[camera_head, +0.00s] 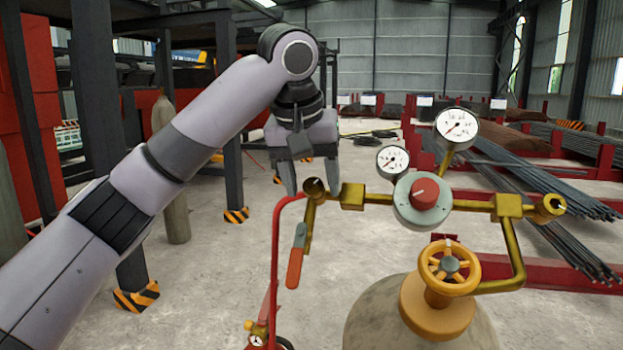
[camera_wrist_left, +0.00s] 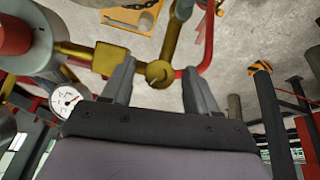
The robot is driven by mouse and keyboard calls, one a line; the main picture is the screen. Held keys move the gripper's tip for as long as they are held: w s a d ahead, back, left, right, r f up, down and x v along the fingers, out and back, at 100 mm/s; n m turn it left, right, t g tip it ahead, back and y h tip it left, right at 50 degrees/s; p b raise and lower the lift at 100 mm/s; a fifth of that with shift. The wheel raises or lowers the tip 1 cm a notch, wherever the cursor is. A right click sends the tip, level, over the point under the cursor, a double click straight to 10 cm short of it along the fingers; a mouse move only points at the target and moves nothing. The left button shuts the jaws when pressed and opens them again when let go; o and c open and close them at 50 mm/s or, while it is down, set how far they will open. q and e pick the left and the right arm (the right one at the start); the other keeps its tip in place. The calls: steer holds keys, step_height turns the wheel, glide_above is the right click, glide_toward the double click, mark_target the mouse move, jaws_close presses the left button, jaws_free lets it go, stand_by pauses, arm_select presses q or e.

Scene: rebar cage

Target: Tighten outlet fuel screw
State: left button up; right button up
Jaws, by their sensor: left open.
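A brass regulator assembly stands on a gas cylinder (camera_head: 385,315). Its left end has a round brass screw fitting (camera_head: 314,187), and its right end has a similar brass fitting (camera_head: 549,206). My left gripper (camera_head: 311,182) is open at the left fitting, pointing down, with one finger on each side of it. In the left wrist view, the round fitting (camera_wrist_left: 159,73) shows between the two spread fingers (camera_wrist_left: 158,78), with a visible gap to each. Contact with the fitting cannot be made out. My right gripper is not in view.
Close by are a red-handled lever (camera_head: 295,262), a red hose (camera_head: 273,255), a red regulator knob (camera_head: 425,193), two gauges (camera_head: 457,124) and a yellow handwheel (camera_head: 449,267). Dark posts stand at left. Rebar bundles (camera_head: 550,205) lie at right. Concrete floor is open behind.

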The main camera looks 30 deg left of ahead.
arm_select(q)
steer(key=c, duration=1)
steer(key=shift+c, duration=0.2)
steer(key=shift+m, duration=0.3)
steer(key=m+y, duration=0.2)
steer(key=m, duration=0.1)
steer(key=shift+d+r, duration=0.1)
steer(key=shift+d, duration=0.05)
steer(key=m+y, duration=0.2)
steer(key=m, duration=0.1)
steer(key=shift+d+m, duration=0.1)
steer(key=shift+m, duration=0.2)
steer(key=m+y, duration=0.1)
steer(key=m, duration=0.1)
steer(key=m+y, duration=0.1)
steer(key=shift+d+f+m+t, duration=0.2)
steer(key=shift+m+t, duration=0.1)
steer(key=shift+m, duration=0.1)
steer(key=shift+s+f+m+t+y, duration=0.1)
steer(key=shift+m+t+y, duration=0.55)
steer(key=shift+m, duration=1.15)
